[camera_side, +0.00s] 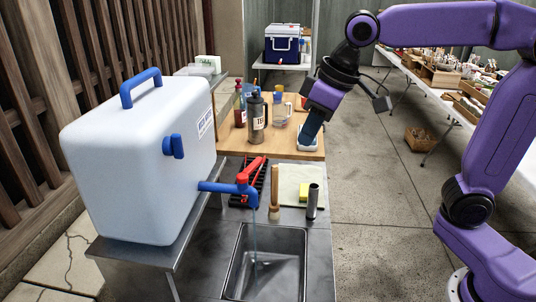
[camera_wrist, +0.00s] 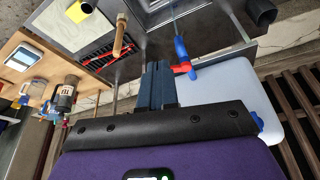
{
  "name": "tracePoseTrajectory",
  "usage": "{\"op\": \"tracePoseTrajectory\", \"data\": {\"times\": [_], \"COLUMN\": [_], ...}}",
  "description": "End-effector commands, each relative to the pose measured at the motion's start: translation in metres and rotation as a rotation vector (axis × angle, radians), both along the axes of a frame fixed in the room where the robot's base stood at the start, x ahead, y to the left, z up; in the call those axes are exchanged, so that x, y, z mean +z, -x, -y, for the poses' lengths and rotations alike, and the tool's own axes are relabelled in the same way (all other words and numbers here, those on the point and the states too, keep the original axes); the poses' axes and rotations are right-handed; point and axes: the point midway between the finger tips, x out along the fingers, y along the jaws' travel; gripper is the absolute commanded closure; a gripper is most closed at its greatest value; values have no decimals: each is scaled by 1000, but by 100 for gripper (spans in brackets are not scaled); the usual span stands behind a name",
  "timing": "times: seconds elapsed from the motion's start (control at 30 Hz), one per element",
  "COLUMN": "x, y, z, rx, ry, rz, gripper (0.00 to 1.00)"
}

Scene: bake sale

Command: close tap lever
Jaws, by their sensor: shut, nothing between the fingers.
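A blue tap (camera_side: 230,188) sticks out from the lower side of a large white water container (camera_side: 135,150). Its red lever (camera_side: 252,168) sits on top of the spout. A thin stream of water (camera_side: 255,240) runs from the spout into a metal sink (camera_side: 240,270). In the wrist view the tap (camera_wrist: 181,48) and red lever (camera_wrist: 184,68) appear just right of my fingertips. My gripper (camera_side: 306,143) is shut and empty. In the side view it points down, to the right of and behind the tap, apart from the lever. It also shows in the wrist view (camera_wrist: 157,66).
A wooden board (camera_side: 235,140) behind the sink holds a dark labelled bottle (camera_side: 256,117), a clear jug (camera_side: 280,116) and a small white device (camera_side: 307,137). A wooden rod (camera_side: 275,187), a dark cylinder (camera_side: 312,202) and a yellow sponge (camera_side: 303,192) stand or lie near the tap.

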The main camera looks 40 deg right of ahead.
Motion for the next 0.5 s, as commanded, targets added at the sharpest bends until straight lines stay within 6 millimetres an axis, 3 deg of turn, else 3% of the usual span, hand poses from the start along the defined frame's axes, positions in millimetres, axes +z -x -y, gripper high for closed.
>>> {"op": "tracePoseTrajectory", "data": {"times": [0.23, 0.5], "x": [10, -23], "y": [-17, -28], "z": [0, -5], "rx": [-51, -51], "ry": [-15, -11], "rz": [21, 16], "gripper": [100, 100]}}
